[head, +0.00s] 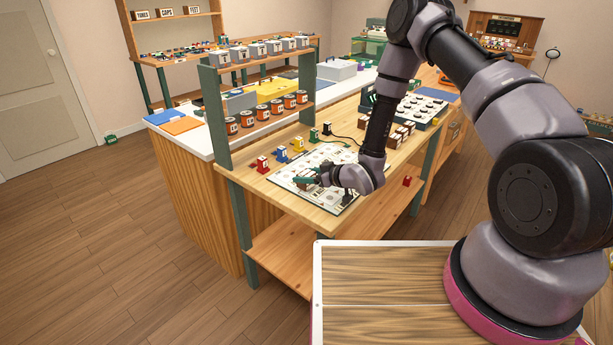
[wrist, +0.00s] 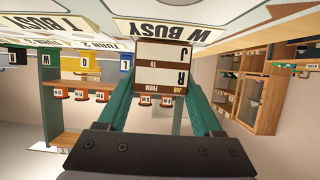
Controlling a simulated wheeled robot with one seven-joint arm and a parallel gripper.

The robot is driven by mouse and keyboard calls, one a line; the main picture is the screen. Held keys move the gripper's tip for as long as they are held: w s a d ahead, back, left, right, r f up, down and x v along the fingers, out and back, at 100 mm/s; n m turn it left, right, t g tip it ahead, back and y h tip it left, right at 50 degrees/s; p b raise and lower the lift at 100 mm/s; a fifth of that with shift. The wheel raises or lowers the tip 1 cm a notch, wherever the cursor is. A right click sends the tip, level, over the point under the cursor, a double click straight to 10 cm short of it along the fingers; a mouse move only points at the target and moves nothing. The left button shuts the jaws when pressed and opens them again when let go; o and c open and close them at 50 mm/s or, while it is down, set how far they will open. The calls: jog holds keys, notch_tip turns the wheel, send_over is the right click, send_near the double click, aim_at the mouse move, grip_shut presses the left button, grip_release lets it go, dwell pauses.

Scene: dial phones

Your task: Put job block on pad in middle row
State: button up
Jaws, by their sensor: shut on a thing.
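My gripper (head: 308,174) is over the printed white board (head: 333,200) on the workbench. In the wrist view my gripper (wrist: 161,86) has its green fingers on either side of a brown job block (wrist: 164,72) with white labels reading JOB, R, TO and J. The wrist picture is upside down. The block is close to the board (wrist: 190,42), beside a W BUSY label (wrist: 150,30); whether it touches the board I cannot tell. In the head view, my gripper and wrist hide part of the board, and the block is not clear.
Red (head: 262,165), blue (head: 282,155), yellow (head: 298,144) and green (head: 313,134) pieces stand along the board's far left side. Several brown blocks (head: 400,134) sit behind my forearm. A small red block (head: 407,181) is at right. A can shelf (head: 268,116) rises behind.

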jog(key=shift+f, duration=0.1)
jog(key=o, duration=1.4)
